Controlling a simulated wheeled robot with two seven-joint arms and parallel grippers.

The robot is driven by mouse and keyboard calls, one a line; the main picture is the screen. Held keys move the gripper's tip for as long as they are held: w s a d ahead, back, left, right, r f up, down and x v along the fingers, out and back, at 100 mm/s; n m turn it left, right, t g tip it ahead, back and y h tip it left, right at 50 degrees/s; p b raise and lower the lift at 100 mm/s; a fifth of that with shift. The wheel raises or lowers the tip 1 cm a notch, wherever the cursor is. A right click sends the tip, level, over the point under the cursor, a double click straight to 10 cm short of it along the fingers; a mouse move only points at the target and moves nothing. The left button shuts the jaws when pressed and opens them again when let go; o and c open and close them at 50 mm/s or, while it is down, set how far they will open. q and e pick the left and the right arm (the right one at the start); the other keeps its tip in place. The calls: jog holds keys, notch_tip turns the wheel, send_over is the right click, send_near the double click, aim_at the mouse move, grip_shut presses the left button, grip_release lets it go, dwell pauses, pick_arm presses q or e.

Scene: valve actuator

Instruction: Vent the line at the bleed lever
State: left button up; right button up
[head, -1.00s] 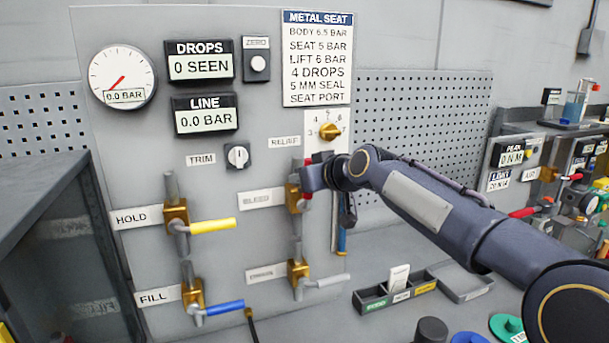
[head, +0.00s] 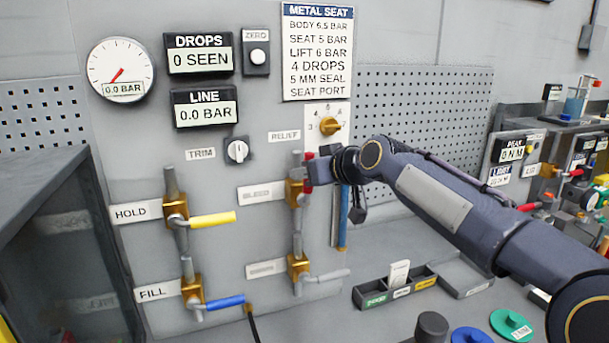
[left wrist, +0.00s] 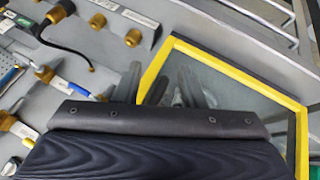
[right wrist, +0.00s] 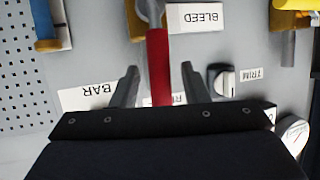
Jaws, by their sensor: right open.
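The bleed lever has a red handle (right wrist: 158,65) and sits on a brass valve (head: 294,192) by the BLEED label (head: 262,194). In the head view my right gripper (head: 312,172) is at this valve and hides most of the handle. In the right wrist view the red handle runs between the two spread fingers of my right gripper (right wrist: 158,78), with gaps on both sides. My left gripper (left wrist: 160,82) shows only in the left wrist view, fingers apart and empty, in front of a yellow-framed dark pane (left wrist: 232,62). The line display (head: 206,114) reads 0.0 BAR.
The yellow HOLD lever (head: 212,219) and blue FILL lever (head: 224,302) stick out at left. A grey lever (head: 326,276) is below the bleed valve. The relief knob (head: 330,126) is just above my right gripper. A small divided tray (head: 372,298) stands below.

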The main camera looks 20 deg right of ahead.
jog(key=b+v, duration=0.1)
jog(key=v, duration=0.4)
jog(key=shift+s+r, duration=0.1)
jog(key=shift+s, duration=0.1)
jog(key=s+a+f+m+g, duration=0.2)
jog(key=s+a+f+g, duration=0.2)
jog(key=s+f, duration=1)
jog(key=s+a+f+m+g+y, duration=0.1)
jog(key=s+a+f+g, duration=0.2)
jog(key=s+f, duration=1.2)
jog(key=shift+a+f+m+g, duration=0.4)
jog(key=shift+a, duration=0.2)
